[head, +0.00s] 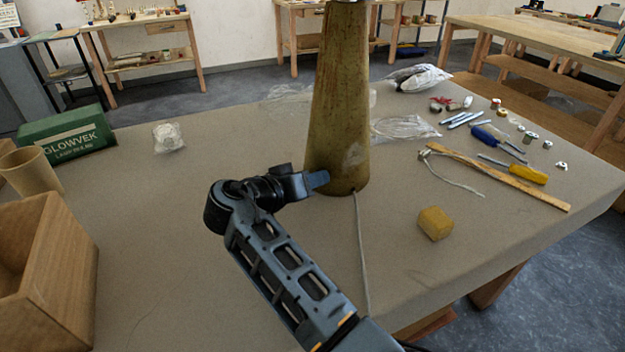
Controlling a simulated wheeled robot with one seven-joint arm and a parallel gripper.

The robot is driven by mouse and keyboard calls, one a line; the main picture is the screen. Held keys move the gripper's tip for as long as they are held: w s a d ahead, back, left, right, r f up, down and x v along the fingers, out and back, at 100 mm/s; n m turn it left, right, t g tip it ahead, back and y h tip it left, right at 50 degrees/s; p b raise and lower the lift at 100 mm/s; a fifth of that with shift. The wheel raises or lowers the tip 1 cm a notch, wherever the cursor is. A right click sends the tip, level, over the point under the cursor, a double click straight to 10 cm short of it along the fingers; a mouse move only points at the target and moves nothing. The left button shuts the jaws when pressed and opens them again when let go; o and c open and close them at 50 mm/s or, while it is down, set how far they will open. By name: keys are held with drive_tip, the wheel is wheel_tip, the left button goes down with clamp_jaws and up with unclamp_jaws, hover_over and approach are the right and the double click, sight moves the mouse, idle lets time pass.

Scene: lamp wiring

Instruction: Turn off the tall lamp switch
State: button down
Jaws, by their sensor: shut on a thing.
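The tall lamp (342,95) stands upright on the table, with a tapered, worn yellow-brown body. Its top is cut off by the picture's upper edge. A grey cord (361,250) runs from its foot toward the near table edge. My gripper (318,180) is at the lower left side of the lamp body, its fingertips against it and closed. The lamp switch cannot be made out; the small part between the fingers is hidden by them.
A green box (66,136), a tan cup (30,170) and a wooden box (45,270) stand at the left. A yellow block (435,223), wooden ruler (510,182) and screwdrivers (497,141) lie at the right. Clear plastic bags (403,128) lie behind the lamp.

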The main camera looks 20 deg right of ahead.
idle(0.4)
drive_tip(key=c, duration=0.9)
unclamp_jaws()
drive_tip(key=shift+o, duration=0.2)
drive_tip(key=shift+a, duration=0.1)
drive_tip(key=shift+b+v, duration=0.6)
drive_tip(key=shift+v, duration=3.25)
